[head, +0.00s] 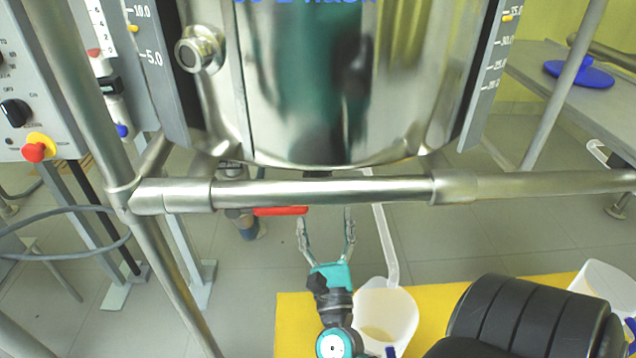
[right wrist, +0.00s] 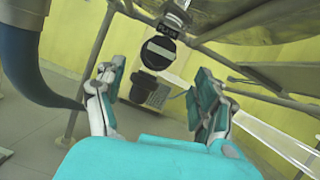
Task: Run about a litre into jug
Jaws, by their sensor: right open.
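A steel vessel (head: 320,90) hangs in a tube frame in the head view. Under it sits a bottom valve (head: 240,215) with a red lever (head: 280,211) pointing right. My right gripper (head: 326,222) is open and empty, fingers up, just right of the lever's end and apart from it as far as I can tell. A white translucent jug (head: 386,318) stands beside my right wrist, with a little yellowish content visible; a long pale strip rises from it. In the right wrist view my gripper's open fingers (right wrist: 156,98) hold nothing. My left gripper is out of view.
A horizontal frame bar (head: 330,190) crosses just above my right gripper. The jug stands on a yellow surface (head: 440,305). A second white container (head: 605,283) is at the right. A blue lid (head: 580,73) lies on the grey bench (head: 610,100). A control panel (head: 25,95) stands left.

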